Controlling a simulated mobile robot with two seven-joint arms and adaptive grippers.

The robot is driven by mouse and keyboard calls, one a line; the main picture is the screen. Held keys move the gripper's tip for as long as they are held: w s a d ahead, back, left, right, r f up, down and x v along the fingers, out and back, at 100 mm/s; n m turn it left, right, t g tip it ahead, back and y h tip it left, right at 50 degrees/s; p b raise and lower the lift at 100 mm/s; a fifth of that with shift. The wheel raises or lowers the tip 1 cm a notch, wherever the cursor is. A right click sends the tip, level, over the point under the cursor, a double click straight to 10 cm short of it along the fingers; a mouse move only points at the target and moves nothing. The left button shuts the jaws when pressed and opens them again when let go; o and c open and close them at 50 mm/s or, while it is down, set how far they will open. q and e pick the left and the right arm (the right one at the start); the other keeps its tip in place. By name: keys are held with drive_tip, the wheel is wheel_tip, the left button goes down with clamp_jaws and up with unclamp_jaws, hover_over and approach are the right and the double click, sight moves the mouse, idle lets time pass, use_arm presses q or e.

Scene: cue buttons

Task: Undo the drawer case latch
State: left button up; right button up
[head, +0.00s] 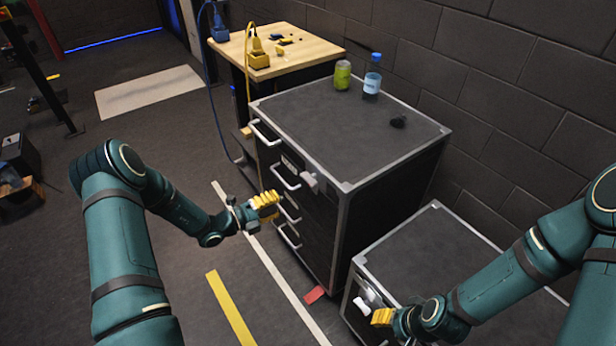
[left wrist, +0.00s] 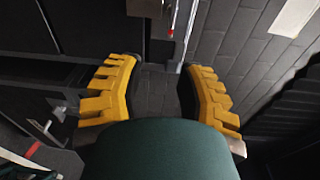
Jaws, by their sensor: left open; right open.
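The drawer case (head: 345,135) is a tall dark cabinet with light metal edges and several bar handles (head: 287,177) on its front. A small grey latch-like piece (head: 310,181) sits on its front near the top right corner. My left gripper (head: 266,205) has yellow fingers and is in front of the drawers, left of and below that piece, apparently apart from it. In the left wrist view its two fingers (left wrist: 158,95) are spread with nothing between them. My right gripper (head: 381,318) is by the front of the lower case at the right; its fingertips are small and partly hidden.
A green can (head: 342,75), a blue-capped bottle (head: 372,80) and a dark lump (head: 398,121) stand on the drawer case. A lower case (head: 430,255) stands to its right. A wooden-topped table (head: 290,52) stands behind.

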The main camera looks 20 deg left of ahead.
sight(305, 181)
use_arm(q)
drive_tip(key=shift+n+t+y, duration=0.3)
drive_tip(key=shift+n+t, duration=0.3)
drive_tip(key=shift+n, duration=0.1)
drive_tip(key=x, duration=0.4)
drive_tip(key=a+x, duration=0.1)
drive_tip(key=x, duration=0.3)
drive_tip(key=w+r+b+x, duration=0.1)
drive_tip(key=x, duration=0.4)
drive_tip(key=shift+w+a, duration=0.1)
drive_tip(key=shift+a, duration=0.05)
clamp_jaws()
